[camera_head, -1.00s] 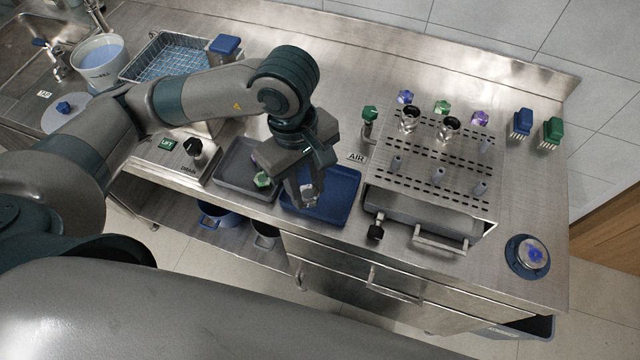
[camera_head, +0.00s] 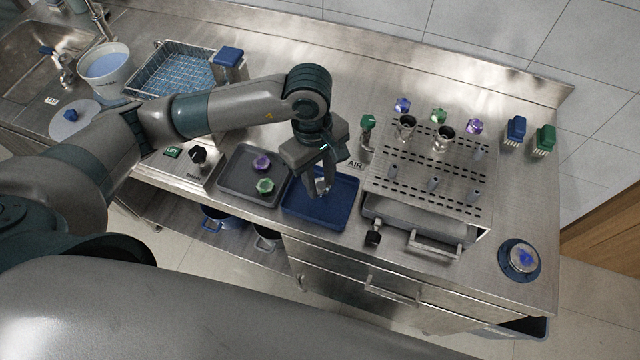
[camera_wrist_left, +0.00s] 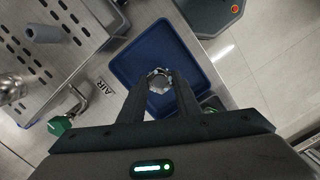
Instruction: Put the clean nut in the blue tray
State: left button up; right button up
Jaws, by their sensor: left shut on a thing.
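The blue tray (camera_head: 334,212) lies on the steel counter, left of the perforated rack in the head view, and also shows in the left wrist view (camera_wrist_left: 130,62). My left gripper (camera_head: 321,190) is over the tray with its fingers pointing down. It is shut on a shiny metal nut (camera_wrist_left: 159,80), which sits between the fingertips in the left wrist view. The nut (camera_head: 321,186) is small in the head view. I cannot tell whether it touches the tray floor. My right gripper is not in view.
A grey tray (camera_head: 236,186) with purple and green knobs stands just left of the blue tray. The perforated rack (camera_head: 432,172) with pegs and metal fittings is to the right. A wire basket (camera_head: 172,70) and white bucket (camera_head: 106,70) stand back left.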

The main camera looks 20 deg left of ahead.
aim_at(319, 184)
pick_arm(q)
notch_tip(319, 184, down, 3)
jog(key=shift+r+p, duration=0.15)
jog(key=shift+p, duration=0.6)
jog(key=shift+f, duration=0.2)
jog(key=shift+f+b, duration=0.2)
jog(key=shift+b, duration=0.15)
jog(key=o, duration=1.2)
jog(key=shift+r, duration=0.1)
jog(key=shift+r, duration=0.1)
